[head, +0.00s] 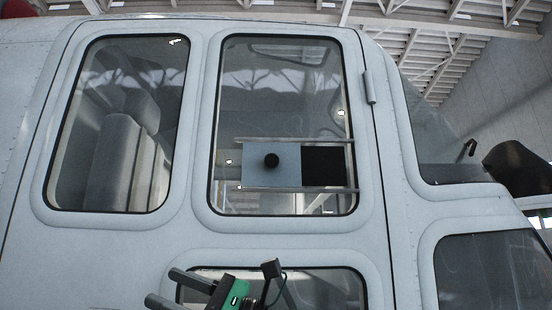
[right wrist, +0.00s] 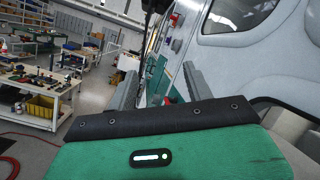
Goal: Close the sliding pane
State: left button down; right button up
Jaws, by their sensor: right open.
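The sliding pane (head: 257,177) is a pale blue-grey panel with a round black knob (head: 271,161). It sits between two horizontal metal rails (head: 300,190) in the helicopter door's right window. To the right of the pane, between the rails, is a dark opening (head: 323,166). My right gripper (head: 160,286) is below the windows at the bottom of the head view, its fingers apart and empty, pointing left. It is well below and left of the knob, not touching the pane. The right wrist view shows the open fingers (right wrist: 158,86), but not the pane. My left gripper is not in view.
The door has a left window (head: 120,125) and a lower window (head: 320,288), close behind my right gripper. A hinge (head: 369,87) is at the door's right edge. The right wrist view shows a workbench (right wrist: 45,85) with parts and a yellow bin (right wrist: 40,107) at left.

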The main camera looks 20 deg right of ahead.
notch_tip(320, 180, up, 6)
jog(key=d+n+t+h, duration=0.1)
jog(key=n+t+h, duration=0.1)
jog(key=t+h, duration=0.15)
jog(key=m+t+h, duration=0.4)
jog(key=t+h, duration=0.5)
jog(key=h, duration=0.7)
send_near(273, 160)
jog(key=shift+g, duration=0.25)
jog(key=w+p, duration=0.7)
jog(key=shift+a+r, duration=0.25)
jog(key=shift+r, duration=0.15)
jog(key=shift+w+f, duration=0.15)
jog(key=shift+w, duration=0.5)
jog(key=shift+c, duration=0.2)
